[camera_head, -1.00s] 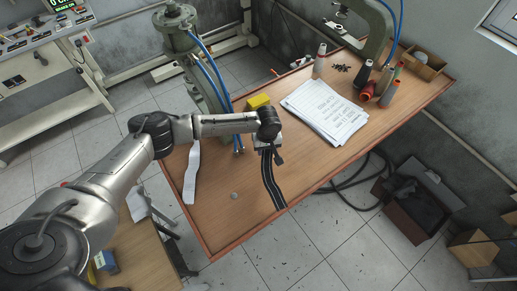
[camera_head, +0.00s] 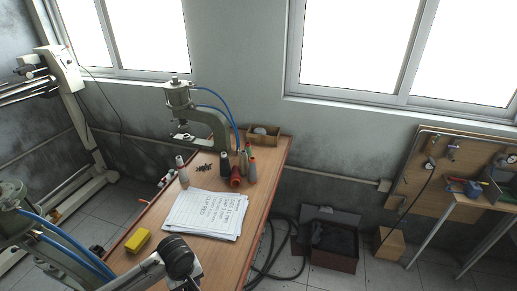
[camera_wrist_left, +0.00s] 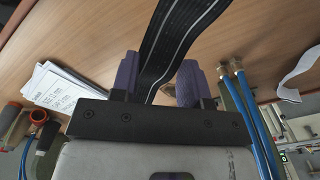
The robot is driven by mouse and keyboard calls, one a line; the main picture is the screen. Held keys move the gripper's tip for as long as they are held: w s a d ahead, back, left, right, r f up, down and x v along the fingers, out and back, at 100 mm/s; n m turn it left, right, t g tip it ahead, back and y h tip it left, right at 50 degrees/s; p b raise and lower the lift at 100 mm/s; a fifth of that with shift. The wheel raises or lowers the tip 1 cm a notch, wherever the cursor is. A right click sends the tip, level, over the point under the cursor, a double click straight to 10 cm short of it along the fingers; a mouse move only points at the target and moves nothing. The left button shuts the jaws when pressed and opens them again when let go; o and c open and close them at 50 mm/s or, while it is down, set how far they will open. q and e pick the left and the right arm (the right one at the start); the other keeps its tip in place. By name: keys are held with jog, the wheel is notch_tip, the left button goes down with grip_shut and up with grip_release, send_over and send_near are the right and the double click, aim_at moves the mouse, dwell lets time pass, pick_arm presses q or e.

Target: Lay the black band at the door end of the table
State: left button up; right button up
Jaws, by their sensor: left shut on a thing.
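The black band (camera_wrist_left: 172,40) has pale lengthwise stripes and shows in the left wrist view. It passes between the two purple fingers of my left gripper (camera_wrist_left: 158,78), which is shut on it, and runs out of the top of the picture over the wooden table (camera_wrist_left: 100,40). In the head view the table (camera_head: 262,190) runs away from me, and my left wrist is at the bottom edge. The fingers and band are hidden or out of frame there. My right gripper is in neither view.
On the table in the head view are a yellow block (camera_head: 138,241), a paper stack (camera_head: 205,213), several bottles and spools, and a wooden box (camera_head: 265,135). A green press (camera_head: 210,120) stands at the far end. A dark box (camera_head: 332,258) is on the floor at right.

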pick_arm(q)
jog(key=s+d+r+m, duration=0.2)
jog(key=s, duration=0.1)
jog(key=s+d+r+m, duration=0.1)
jog(key=shift+s, duration=0.2)
notch_tip(320, 180, up, 19)
jog(key=s+a+m, duration=0.1)
jog(key=m, duration=0.3)
jog(key=s+r+p, duration=0.4)
jog(key=r+p, duration=0.3)
jog(key=p, duration=0.2)
jog(key=s+r+p, duration=0.4)
jog(key=r+p, duration=0.4)
jog(key=shift+s+p, duration=0.35)
jog(key=shift+p, duration=0.05)
jog(key=shift+a, duration=0.15)
